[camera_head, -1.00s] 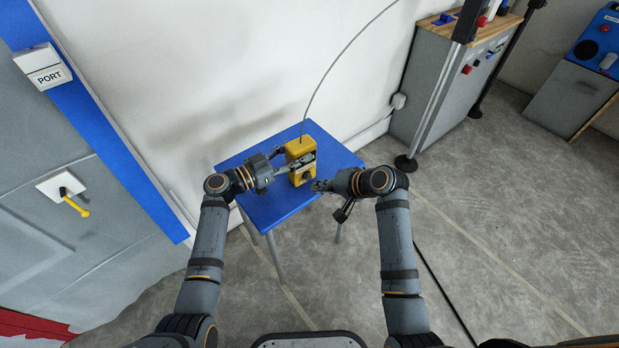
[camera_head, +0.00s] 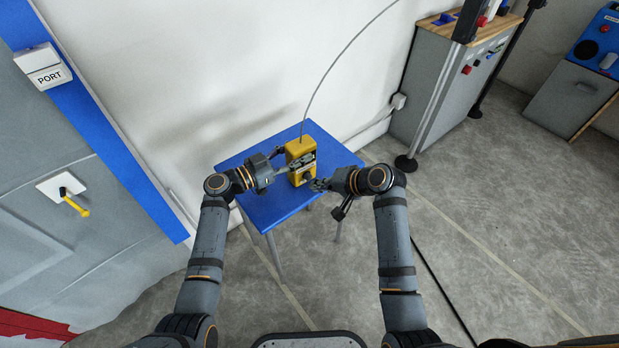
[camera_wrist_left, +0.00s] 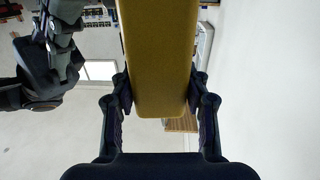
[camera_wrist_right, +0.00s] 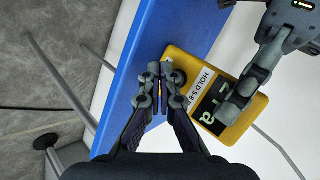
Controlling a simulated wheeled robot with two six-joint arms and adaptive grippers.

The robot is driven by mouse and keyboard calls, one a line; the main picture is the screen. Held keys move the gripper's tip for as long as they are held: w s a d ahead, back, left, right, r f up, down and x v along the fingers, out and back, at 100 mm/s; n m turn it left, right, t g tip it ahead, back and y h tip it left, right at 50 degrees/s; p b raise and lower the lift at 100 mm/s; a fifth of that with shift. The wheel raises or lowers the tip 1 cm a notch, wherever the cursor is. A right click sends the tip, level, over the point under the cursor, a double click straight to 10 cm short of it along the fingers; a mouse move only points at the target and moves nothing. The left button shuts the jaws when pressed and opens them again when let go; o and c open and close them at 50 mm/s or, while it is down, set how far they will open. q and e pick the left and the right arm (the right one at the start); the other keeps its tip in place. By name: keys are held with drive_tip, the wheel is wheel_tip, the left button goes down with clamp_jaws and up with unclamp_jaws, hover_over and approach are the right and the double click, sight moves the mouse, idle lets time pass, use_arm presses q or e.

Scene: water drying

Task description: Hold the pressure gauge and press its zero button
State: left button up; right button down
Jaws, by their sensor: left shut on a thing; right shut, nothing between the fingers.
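The yellow pressure gauge (camera_head: 296,147) is at the blue table, with a thin grey cable rising from its top. My left gripper (camera_head: 291,167) is shut around the gauge from the left; in the left wrist view the yellow body (camera_wrist_left: 160,60) fills the space between the fingers. My right gripper (camera_head: 314,184) is shut and empty at the gauge's lower front. In the right wrist view its fingertips (camera_wrist_right: 160,72) are beside a dark round knob or button (camera_wrist_right: 178,77) on the gauge face. Contact cannot be told. A label reading "HOLD" and a dark display show there.
The blue table (camera_head: 262,212) stands against the white wall. A grey cabinet (camera_head: 440,100) and a metal post stand to the right. A wall panel with a yellow lever (camera_head: 75,206) is at the left. The floor at right is open.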

idle(0.6)
drive_tip(key=shift+w+a, duration=0.2)
drive_tip(key=shift+w, duration=0.15)
drive_tip(key=shift+w+a, duration=0.25)
drive_tip(key=shift+w, duration=0.2)
idle(0.6)
drive_tip(key=shift+s+d, duration=0.1)
drive_tip(key=shift+s, duration=0.05)
drive_tip(key=shift+s+d, duration=0.4)
drive_tip(key=shift+s, duration=0.3)
drive_tip(key=s+d, duration=0.1)
drive_tip(key=s, duration=0.1)
drive_tip(key=s+d, duration=0.1)
drive_tip(key=s, duration=0.1)
drive_tip(key=shift+s+d, duration=0.1)
drive_tip(key=shift+d, duration=0.2)
idle(0.7)
